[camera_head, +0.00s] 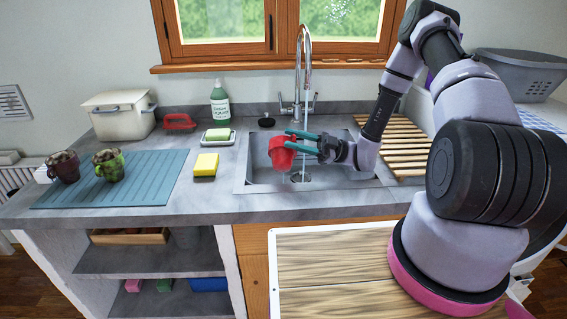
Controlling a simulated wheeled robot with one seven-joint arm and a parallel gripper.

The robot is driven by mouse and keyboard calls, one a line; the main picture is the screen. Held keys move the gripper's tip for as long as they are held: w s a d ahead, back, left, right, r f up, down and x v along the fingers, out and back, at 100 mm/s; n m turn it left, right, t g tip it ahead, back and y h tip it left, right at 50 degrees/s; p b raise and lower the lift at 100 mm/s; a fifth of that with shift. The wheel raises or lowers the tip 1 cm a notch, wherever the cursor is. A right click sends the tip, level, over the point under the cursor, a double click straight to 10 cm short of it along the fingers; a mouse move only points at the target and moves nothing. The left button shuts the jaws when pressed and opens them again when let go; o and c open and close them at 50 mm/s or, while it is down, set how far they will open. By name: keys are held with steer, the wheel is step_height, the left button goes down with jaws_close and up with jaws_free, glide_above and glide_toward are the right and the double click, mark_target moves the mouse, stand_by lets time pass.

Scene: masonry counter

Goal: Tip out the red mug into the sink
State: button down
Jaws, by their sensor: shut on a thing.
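The red mug (281,154) is held over the left part of the sink (256,172) in the head view. It looks tilted, but its mouth and contents cannot be made out. My gripper (298,141), with teal fingers, reaches in from the right and is shut on the red mug. The mug's right side is partly hidden by the fingers. The drain (300,177) shows in the sink floor, below and right of the mug.
The tall faucet (303,70) stands behind the sink. A yellow sponge (206,164), a soap dish (218,137) and a green bottle (220,102) are left of it. Two filled mugs (108,164) stand on a blue mat (150,190). A slatted wooden rack (400,145) lies right.

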steer(key=shift+w+r+m+t, duration=0.35)
steer(key=shift+w+m+t, duration=0.25)
steer(key=shift+m, duration=0.6)
steer(key=shift+w+d+r+m+t, duration=0.15)
steer(key=shift+w+m+t, duration=0.15)
steer(key=shift+w+m, duration=0.3)
steer(key=shift+w+r+m+t, duration=0.15)
steer(key=shift+w+m+t, duration=0.15)
steer(key=shift+w+m, duration=0.25)
steer(key=shift+w+d+r+m+t+y, duration=0.15)
steer(key=shift+w+m+t, duration=0.15)
steer(key=shift+m, duration=0.4)
steer(key=shift+w+a+r+m+t+y, duration=0.15)
steer(key=shift+w+m+t, duration=0.15)
steer(key=shift+m, duration=0.35)
